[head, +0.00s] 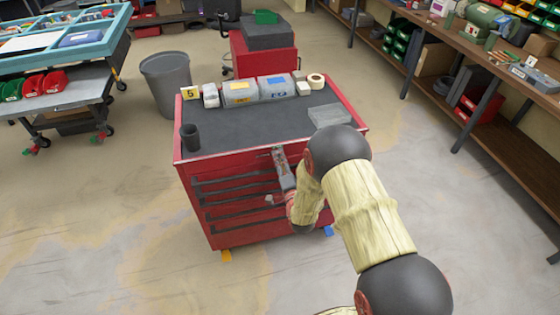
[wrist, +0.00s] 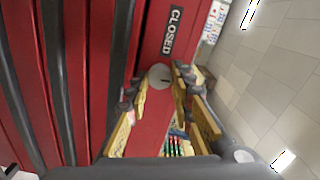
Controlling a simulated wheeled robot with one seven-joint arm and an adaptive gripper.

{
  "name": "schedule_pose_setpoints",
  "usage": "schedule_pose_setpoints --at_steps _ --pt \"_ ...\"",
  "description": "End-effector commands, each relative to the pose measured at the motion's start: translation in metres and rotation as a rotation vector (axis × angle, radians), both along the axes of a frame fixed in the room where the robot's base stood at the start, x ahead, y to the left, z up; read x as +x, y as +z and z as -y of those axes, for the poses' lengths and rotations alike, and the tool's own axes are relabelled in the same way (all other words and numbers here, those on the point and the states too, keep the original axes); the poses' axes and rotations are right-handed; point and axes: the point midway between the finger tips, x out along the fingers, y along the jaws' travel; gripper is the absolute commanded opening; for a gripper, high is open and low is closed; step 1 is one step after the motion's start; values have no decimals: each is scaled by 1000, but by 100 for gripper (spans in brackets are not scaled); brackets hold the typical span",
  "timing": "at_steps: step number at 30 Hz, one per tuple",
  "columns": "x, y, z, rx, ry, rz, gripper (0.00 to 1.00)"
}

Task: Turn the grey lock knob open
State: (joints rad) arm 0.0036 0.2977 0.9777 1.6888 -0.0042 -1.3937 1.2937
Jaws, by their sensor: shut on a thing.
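The grey lock knob (wrist: 160,76) is a small round disc on the red front of the tool cabinet (head: 228,240). It sits below a black label reading CLOSED (wrist: 173,32) in the wrist view. My gripper (wrist: 161,84) has its yellow fingers on either side of the knob and is shut on it. In the head view my gripper (head: 279,155) is at the upper front of the cabinet, just under the top edge, and the knob cannot be made out there.
Dark drawer handles (head: 235,180) run across the cabinet front. On its top stand a black cup (head: 190,137), grey boxes (head: 240,94), a tape roll (head: 316,79) and a grey block (head: 330,115). A grey bin (head: 167,80) stands behind left.

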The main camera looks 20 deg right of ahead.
Motion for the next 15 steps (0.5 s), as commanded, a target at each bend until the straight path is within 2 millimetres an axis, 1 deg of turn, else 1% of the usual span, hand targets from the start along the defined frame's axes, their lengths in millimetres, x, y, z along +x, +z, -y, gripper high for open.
schedule_pose_setpoints --at_steps 15 --pt "0 0 1 33 -3 1 0"
